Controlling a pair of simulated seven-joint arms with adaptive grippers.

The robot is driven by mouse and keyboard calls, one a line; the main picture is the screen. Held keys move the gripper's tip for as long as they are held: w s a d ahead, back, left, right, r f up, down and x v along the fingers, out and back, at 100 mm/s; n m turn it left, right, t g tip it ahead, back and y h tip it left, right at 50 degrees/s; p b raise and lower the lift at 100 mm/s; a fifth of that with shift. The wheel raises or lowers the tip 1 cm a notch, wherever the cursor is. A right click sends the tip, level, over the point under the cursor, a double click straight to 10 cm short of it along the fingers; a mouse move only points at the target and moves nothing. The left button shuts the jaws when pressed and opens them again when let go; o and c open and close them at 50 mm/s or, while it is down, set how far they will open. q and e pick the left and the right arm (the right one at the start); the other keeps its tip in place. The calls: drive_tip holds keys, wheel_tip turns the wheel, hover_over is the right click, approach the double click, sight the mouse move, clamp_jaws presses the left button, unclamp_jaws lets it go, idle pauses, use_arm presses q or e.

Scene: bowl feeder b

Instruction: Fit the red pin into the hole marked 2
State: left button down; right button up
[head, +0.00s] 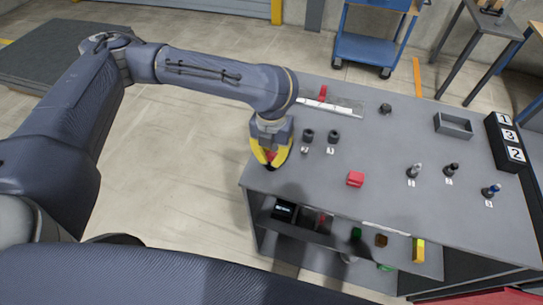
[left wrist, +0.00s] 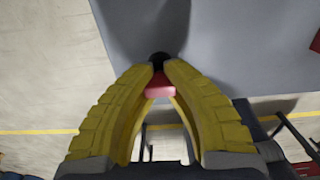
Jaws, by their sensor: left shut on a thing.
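My left gripper (head: 270,158) has yellow fingers and is shut on a red piece, which I take for the red pin (left wrist: 160,87). In the left wrist view the pin shows between the fingertips (left wrist: 160,75), with a round black end beyond them. It is held by the table's left edge, left of two dark upright cylinders (head: 308,136) (head: 333,137) with small white labels in front. Those labels are too small to read surely, and I cannot tell which hole is marked 2. My right gripper is not in view.
A red block (head: 355,180) lies on the grey table (head: 385,150). Several labelled upright pieces (head: 414,171) stand on the right. A grey tray (head: 453,126) and a black stand numbered 1, 3, 2 (head: 507,142) are at the far right. A clear plate with a red part (head: 323,92) lies behind.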

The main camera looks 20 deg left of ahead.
sight(271, 154)
use_arm(q)
drive_tip(key=shift+r, duration=0.1)
idle(0.4)
wheel_tip(271, 154, up, 20)
idle(0.8)
